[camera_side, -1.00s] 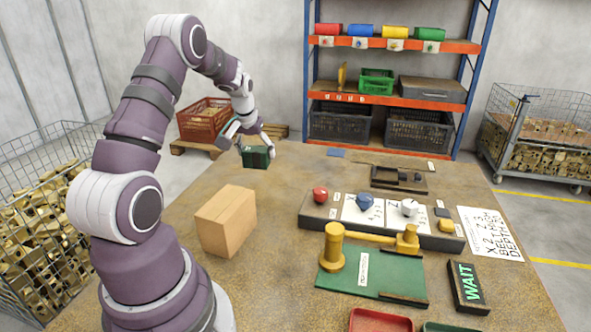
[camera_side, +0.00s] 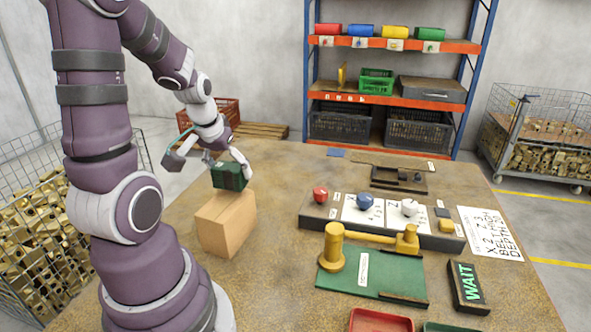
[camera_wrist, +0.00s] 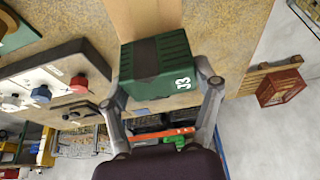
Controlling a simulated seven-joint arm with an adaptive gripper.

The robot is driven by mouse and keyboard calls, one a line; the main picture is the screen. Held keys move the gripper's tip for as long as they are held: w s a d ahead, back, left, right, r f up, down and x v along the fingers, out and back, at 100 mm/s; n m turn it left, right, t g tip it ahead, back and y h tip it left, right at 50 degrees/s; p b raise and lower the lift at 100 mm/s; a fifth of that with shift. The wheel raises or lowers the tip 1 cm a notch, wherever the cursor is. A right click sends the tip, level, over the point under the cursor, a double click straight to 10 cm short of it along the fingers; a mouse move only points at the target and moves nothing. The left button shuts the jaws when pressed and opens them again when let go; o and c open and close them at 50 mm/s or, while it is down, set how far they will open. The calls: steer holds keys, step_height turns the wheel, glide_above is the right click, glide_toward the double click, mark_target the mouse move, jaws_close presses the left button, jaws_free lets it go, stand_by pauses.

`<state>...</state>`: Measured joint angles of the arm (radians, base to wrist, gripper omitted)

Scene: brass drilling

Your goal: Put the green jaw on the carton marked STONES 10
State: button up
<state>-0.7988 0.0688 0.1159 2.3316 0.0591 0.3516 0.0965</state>
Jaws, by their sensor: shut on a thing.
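The green jaw (camera_side: 229,176) is a ribbed dark green block with a dark band. In the wrist view the green jaw (camera_wrist: 158,72) shows the white mark J3. My gripper (camera_side: 212,172) is shut on it, one finger on each side. The jaw is at the top of a plain tan carton (camera_side: 226,222) on the table. The carton also shows in the wrist view (camera_wrist: 148,16), partly hidden behind the jaw. I cannot tell whether the jaw touches the carton's top. No lettering shows on the carton's visible faces.
A grey block with red (camera_side: 320,194), blue (camera_side: 364,201) and white knobs stands to the right. A brass part (camera_side: 335,250) lies on a green plate in front of it. A lit WAIT sign (camera_side: 468,286) is at the front right.

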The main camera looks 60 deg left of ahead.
steer(key=shift+f, duration=0.75)
steer(key=shift+f, duration=0.1)
steer(key=o, duration=1.2)
steer(key=shift+o, duration=0.2)
steer(key=shift+r, duration=0.45)
steer(key=v, duration=1.1)
steer(key=w+d+m+t+h, duration=0.2)
steer(key=d+m, duration=0.7)
steer(key=d, duration=0.7)
steer(key=shift+w+f+h, duration=0.35)
steer(key=shift+w+h, duration=0.25)
steer(key=shift+w, duration=0.05)
